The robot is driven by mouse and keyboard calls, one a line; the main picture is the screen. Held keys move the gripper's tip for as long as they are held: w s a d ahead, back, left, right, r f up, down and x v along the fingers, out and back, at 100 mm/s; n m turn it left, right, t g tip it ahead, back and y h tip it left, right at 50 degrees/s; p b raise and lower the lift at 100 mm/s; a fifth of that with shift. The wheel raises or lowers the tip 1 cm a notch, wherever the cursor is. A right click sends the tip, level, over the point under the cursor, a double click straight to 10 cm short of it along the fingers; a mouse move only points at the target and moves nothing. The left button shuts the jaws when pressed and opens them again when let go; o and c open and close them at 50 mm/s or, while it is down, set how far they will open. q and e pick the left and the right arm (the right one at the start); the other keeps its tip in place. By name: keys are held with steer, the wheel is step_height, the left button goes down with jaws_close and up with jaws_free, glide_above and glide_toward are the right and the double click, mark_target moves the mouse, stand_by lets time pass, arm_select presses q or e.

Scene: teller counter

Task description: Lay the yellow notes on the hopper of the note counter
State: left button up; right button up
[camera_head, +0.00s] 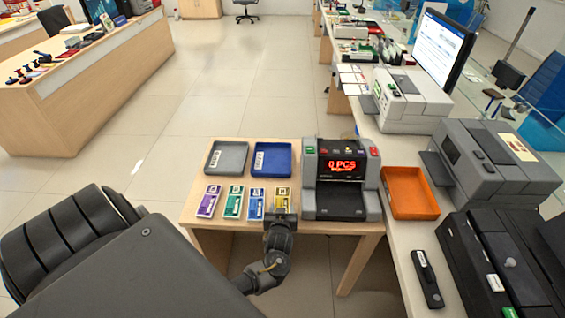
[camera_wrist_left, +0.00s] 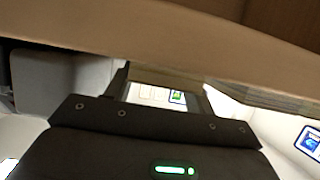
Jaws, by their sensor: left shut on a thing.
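The yellow notes (camera_head: 283,196) lie at the right end of a row of note bundles on the small wooden table (camera_head: 330,227). My left gripper (camera_head: 281,213) is at the table's front edge, shut on the near end of the yellow notes. The gripper body hides that end. The note counter (camera_head: 341,180) stands just right of the notes, with a red display reading 0 PCS. My right gripper is not in view.
Purple (camera_head: 209,201), green (camera_head: 233,201) and blue (camera_head: 256,203) bundles lie left of the yellow one. A grey tray (camera_head: 227,158) and a blue tray (camera_head: 273,158) sit behind them. An orange tray (camera_head: 410,193) is right of the counter, near grey machines.

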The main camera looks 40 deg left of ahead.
arm_select(q)
steer(key=shift+r, duration=0.65)
steer(key=s+d+r+b, duration=0.1)
steer(key=s+d+r, duration=0.3)
steer(key=s+r, duration=0.7)
steer(key=shift+s+d+r, duration=0.2)
steer(key=shift+s+r, duration=0.15)
steer(key=shift+s, duration=0.8)
